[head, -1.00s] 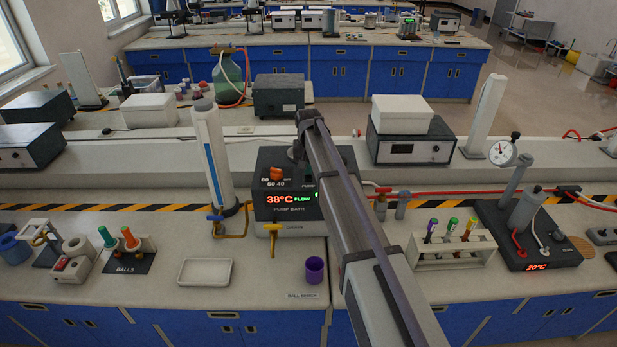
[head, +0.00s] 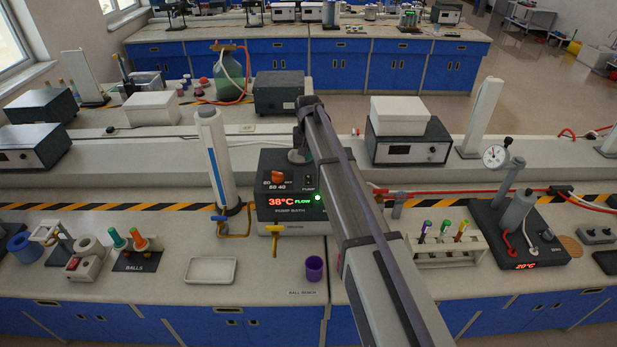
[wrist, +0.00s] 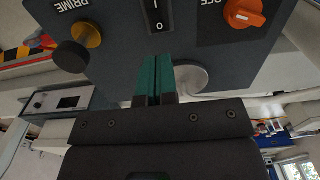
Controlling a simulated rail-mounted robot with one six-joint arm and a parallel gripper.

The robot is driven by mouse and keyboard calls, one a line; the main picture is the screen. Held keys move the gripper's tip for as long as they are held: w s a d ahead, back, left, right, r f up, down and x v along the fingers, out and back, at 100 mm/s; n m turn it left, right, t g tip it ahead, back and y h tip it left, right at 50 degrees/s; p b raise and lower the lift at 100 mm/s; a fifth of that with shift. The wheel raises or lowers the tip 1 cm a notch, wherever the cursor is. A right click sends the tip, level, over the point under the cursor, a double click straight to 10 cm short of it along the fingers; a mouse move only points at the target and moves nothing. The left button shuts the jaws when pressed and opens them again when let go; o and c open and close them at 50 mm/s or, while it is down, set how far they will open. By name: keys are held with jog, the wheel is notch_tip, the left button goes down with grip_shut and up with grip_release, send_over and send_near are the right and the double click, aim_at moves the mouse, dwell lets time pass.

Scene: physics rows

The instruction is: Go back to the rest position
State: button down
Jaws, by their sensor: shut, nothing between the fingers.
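My gripper (wrist: 154,62) shows in the wrist view with its two teal fingers closed together and nothing between them. The fingertips are in front of a dark panel (wrist: 115,60) that carries a black rocker switch (wrist: 155,14), an orange knob (wrist: 245,13) and the word PRIME; I cannot tell if they touch it. In the head view my arm reaches from the lower right toward the pump bath (head: 290,228), which reads 38°C with a green FLOW light. The gripper itself is hidden there behind my arm.
A white cylinder (head: 214,160) stands left of the pump bath. A purple cup (head: 314,268) and white tray (head: 211,270) are in front. Right of my arm are a test-tube rack (head: 452,256) and a dark device (head: 519,240) reading 20°C. Bare bench lies around the tray.

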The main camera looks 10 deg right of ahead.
jog(key=s+f+b, duration=0.3)
jog(key=s, duration=0.9)
jog(key=s+f+n+b, duration=0.1)
jog(key=s+f+b, duration=0.2)
jog(key=s, duration=0.9)
jog(key=s+f+n+b, duration=0.1)
jog(key=s+f+b, duration=0.3)
jog(key=s, duration=0.8)
jog(key=shift+s, duration=0.25)
notch_tip(320, 180, up, 12)
jog(key=m+p, duration=0.2)
jog(key=p, duration=1)
send_over(308, 176)
notch_tip(308, 176, down, 7)
jog(key=b, duration=0.6)
jog(key=shift+s+r, duration=0.1)
jog(key=shift+r, duration=0.1)
